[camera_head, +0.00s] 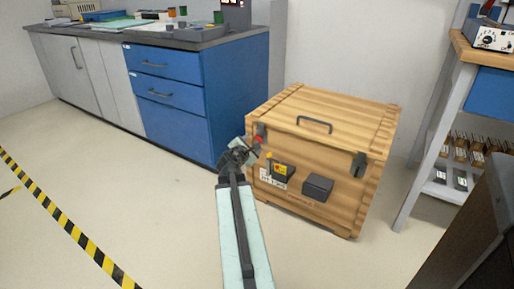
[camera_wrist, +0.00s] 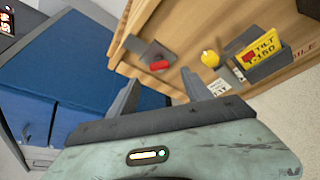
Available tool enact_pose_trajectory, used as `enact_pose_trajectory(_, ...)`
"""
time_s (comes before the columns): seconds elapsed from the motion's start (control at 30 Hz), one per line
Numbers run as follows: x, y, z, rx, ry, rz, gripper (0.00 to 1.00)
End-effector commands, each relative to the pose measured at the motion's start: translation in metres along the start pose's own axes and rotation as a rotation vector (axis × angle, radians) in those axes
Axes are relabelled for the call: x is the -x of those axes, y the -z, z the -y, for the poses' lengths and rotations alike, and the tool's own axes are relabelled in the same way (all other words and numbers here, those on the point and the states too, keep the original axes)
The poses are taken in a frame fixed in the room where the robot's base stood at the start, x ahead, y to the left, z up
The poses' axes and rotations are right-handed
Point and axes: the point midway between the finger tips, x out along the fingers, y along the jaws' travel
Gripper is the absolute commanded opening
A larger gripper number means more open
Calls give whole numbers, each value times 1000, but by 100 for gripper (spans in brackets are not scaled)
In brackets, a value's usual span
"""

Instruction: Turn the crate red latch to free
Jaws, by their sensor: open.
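The wooden crate (camera_head: 312,151) stands on the floor with its lid down. Its red latch (camera_head: 258,139) is on a dark plate near the front's upper left. In the wrist view the red latch (camera_wrist: 160,66) lies just beyond the fingertips, on the dark plate (camera_wrist: 153,50). My gripper (camera_head: 254,147) is at the crate's upper left front, close to this latch. In the wrist view my gripper (camera_wrist: 160,76) is open, its two fingers apart with nothing between them. Whether the fingers touch the latch cannot be told.
Beside the latch are a yellow knob (camera_wrist: 210,58) and a yellow tag (camera_wrist: 264,45) in a dark holder. A second dark latch (camera_head: 358,163) and a dark box (camera_head: 318,187) are on the crate's front. A blue cabinet (camera_head: 190,105) stands left, a shelf (camera_head: 440,190) right. Front-left floor is free.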

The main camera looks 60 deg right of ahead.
Motion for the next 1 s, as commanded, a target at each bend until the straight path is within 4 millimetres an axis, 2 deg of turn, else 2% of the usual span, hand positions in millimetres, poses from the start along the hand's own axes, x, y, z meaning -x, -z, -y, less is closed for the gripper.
enact_pose_trajectory(0.17, -10, 1, -1, -3, 1, -2, 58)
enact_pose_trajectory(0.53, -73, 3, -1, -5, 2, -2, 58)
enact_pose_trajectory(0.8, -76, 2, -2, -5, 0, -4, 58)
enact_pose_trajectory(0.83, -76, 2, -2, -5, 0, -4, 55)
enact_pose_trajectory(1.0, -76, 2, -2, -5, 0, -4, 8)
